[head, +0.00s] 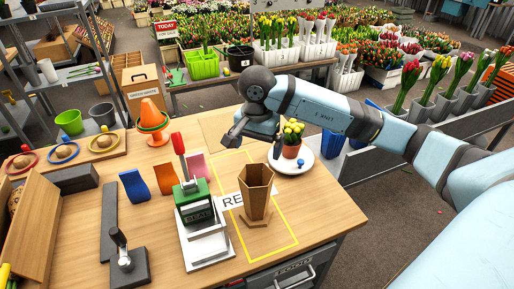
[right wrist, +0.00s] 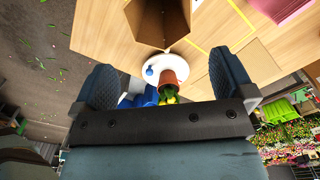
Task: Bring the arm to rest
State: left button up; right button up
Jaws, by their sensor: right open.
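My right arm (head: 315,105) reaches in from the right over the table's back right part. My right gripper (head: 256,143) is open and empty above the table, near a potted yellow flower plant (head: 292,140) on a white round plate (head: 303,163). In the right wrist view its two dark fingers (right wrist: 165,82) are wide apart with nothing gripped. The pot (right wrist: 174,75) and plate (right wrist: 180,59) show beyond them. My left gripper is out of view.
A brown hexagonal vase (head: 256,197) stands inside the yellow outline, beside a green stamp press (head: 194,204). A wooden rack (head: 28,232) is at the left. Flower crates fill the background.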

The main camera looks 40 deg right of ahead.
jog(key=shift+a, duration=0.1)
jog(key=s+a+r+m+t+y+p, duration=0.15)
jog(key=s+a+m+y, duration=0.25)
jog(key=a+m+y, duration=0.5)
jog(key=s+a+r+m+g+y+p, duration=0.1)
jog(key=s+a+m+y+p, duration=0.4)
jog(key=a+y, duration=0.65)
jog(key=w+d+f+m+t+h+p, duration=0.1)
jog(key=d+f+m+t+h, duration=0.25)
jog(key=m, duration=0.75)
jog(key=f+m+t+h, duration=0.3)
jog(key=m+t+h, duration=0.3)
jog(key=m, duration=0.4)
jog(key=w+d+f+m+t+h+p, duration=0.1)
jog(key=d+f+m+t+h, duration=0.2)
jog(key=m+t, duration=0.6)
jog(key=s+d+f+m+g+h, duration=0.2)
jog(key=s+f+m+g+h, duration=0.2)
jog(key=s+f+m+g, duration=0.4)
jog(key=s+f+m, duration=0.3)
jog(key=f+m, duration=0.2)
jog(key=shift+s+f+h+p, duration=0.25)
jog(key=shift+f+h+p, duration=0.05)
jog(key=shift+h+p, duration=0.1)
